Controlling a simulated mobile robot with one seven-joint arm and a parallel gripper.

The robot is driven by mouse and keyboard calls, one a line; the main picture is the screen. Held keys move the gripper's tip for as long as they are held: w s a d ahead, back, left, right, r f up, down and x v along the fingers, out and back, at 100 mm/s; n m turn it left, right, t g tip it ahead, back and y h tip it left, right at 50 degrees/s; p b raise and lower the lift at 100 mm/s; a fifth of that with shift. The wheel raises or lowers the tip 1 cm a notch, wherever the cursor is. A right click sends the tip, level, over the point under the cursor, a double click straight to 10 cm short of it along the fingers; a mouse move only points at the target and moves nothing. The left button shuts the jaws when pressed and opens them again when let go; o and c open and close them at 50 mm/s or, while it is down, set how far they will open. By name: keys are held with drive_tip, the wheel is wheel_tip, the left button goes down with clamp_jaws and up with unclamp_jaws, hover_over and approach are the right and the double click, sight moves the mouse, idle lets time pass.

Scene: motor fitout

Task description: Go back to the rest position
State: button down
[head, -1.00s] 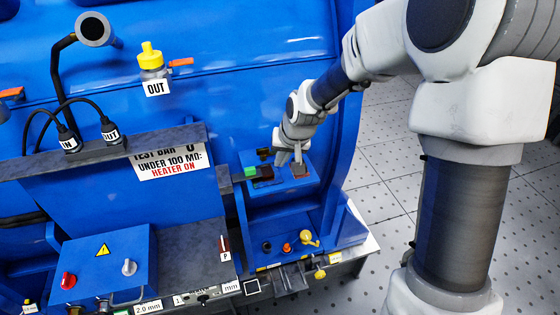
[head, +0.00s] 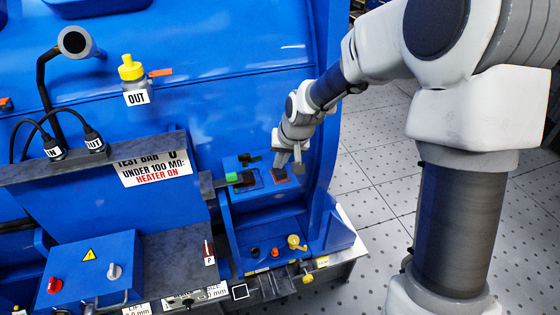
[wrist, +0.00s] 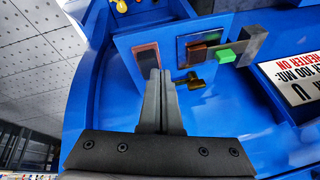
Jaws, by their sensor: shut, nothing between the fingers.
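My gripper (head: 289,164) is in front of the small blue switch panel (head: 243,163) on the machine's right side. In the wrist view its two dark fingers (wrist: 160,78) are together with nothing between them. They point at the panel, near a red-framed dark switch (wrist: 147,58) that they partly cover. I cannot tell whether the tips touch the panel. A green block (wrist: 224,60) on a dark bar and a brown block (wrist: 195,54) sit to the right, apart from the fingers. A dark and brass-coloured knob (wrist: 190,81) is close beside the fingers.
A yellow-capped bottle (head: 132,68) marked OUT and two cabled plugs (head: 93,138) are to the left. A blue box with knobs (head: 88,268) is at lower left. A shelf below the panel holds a yellow knob (head: 294,241). Tiled floor (head: 375,150) is open right of the machine.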

drive_tip(key=s+d+r, duration=0.4)
drive_tip(key=s+r, duration=0.1)
drive_tip(key=s, duration=0.4)
drive_tip(key=s+d+r+t+h, duration=0.1)
drive_tip(key=s+d+r, duration=0.2)
drive_tip(key=s+r, duration=0.3)
drive_tip(key=s+d+r+h, duration=0.1)
drive_tip(key=s+d+r, duration=0.3)
drive_tip(key=s, duration=0.8)
drive_tip(key=shift+d+r, duration=0.3)
drive_tip(key=shift+r, duration=0.6)
drive_tip(key=c, duration=1.5)
unclamp_jaws()
drive_tip(key=shift+w, duration=0.1)
drive_tip(key=shift+c, duration=0.2)
